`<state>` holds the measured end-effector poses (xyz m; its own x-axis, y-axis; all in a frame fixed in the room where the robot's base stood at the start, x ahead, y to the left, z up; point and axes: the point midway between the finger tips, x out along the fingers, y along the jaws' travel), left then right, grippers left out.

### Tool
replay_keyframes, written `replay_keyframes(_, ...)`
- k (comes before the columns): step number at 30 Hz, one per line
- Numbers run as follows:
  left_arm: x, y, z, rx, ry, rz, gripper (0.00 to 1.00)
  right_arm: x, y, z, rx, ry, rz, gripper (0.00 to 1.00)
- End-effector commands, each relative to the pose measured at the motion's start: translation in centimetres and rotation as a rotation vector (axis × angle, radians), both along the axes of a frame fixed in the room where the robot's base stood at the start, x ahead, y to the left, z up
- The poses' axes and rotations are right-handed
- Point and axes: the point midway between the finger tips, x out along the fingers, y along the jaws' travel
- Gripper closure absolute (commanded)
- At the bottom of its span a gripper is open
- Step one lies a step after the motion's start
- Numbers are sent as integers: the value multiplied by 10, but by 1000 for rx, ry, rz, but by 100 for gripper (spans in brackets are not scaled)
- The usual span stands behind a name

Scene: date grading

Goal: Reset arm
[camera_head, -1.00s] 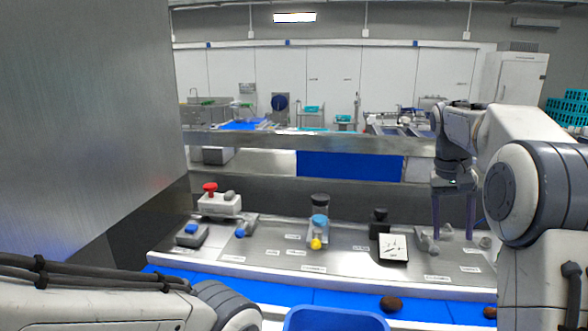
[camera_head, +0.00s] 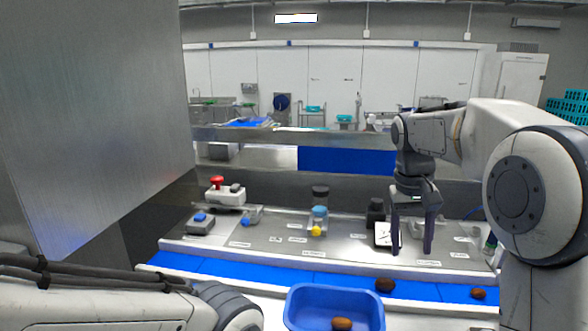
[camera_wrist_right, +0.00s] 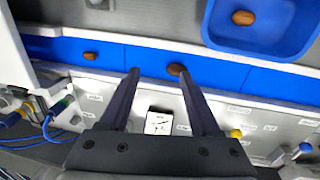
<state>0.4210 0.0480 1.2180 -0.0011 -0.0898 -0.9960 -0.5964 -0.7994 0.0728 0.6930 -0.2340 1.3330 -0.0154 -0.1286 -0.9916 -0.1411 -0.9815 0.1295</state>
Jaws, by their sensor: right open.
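My right gripper (camera_head: 412,248) hangs open and empty with its fingers pointing down, above the metal shelf behind the blue belt. In the right wrist view its two dark fingers (camera_wrist_right: 157,72) are apart with nothing held between them. A brown date (camera_head: 385,285) lies on the belt; it shows near the right fingertip in the wrist view (camera_wrist_right: 177,69). Another date (camera_head: 478,293) lies farther right on the belt. My left arm crosses the lower left of the head view, and its gripper is out of sight.
A blue tray (camera_head: 335,290) holding one date (camera_head: 342,324) stands in front of the blue belt (camera_head: 300,277). A steel panel (camera_head: 90,110) blocks the left.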

Motion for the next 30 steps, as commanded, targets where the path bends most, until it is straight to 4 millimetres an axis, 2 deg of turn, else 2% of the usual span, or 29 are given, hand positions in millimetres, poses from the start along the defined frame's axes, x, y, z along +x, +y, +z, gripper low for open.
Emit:
replay_keyframes(1,0,0,0,0,0,0,100,-8,17,-2,9,-2,43,36)
replay_keyframes(5,0,0,0,0,0,0,100,-33,64,-14,41,-7,162,36)
replay_keyframes(7,0,0,0,0,0,0,100,-54,93,-23,64,-10,243,36)
replay_keyframes(10,0,0,0,0,0,0,100,-99,135,-40,102,-13,380,36)
replay_keyframes(13,0,0,0,0,0,0,100,-146,164,-59,137,-12,505,36)
replay_keyframes(18,0,0,0,0,0,0,100,-213,185,-87,181,-7,659,36)
replay_keyframes(24,0,0,0,0,0,0,100,-277,186,-118,217,1,798,36)
replay_keyframes(26,0,0,-23,-1,-1,0,100,-273,187,-140,216,1,787,36)
replay_keyframes(30,0,0,-49,1,1,2,100,-272,186,-165,215,1,782,36)
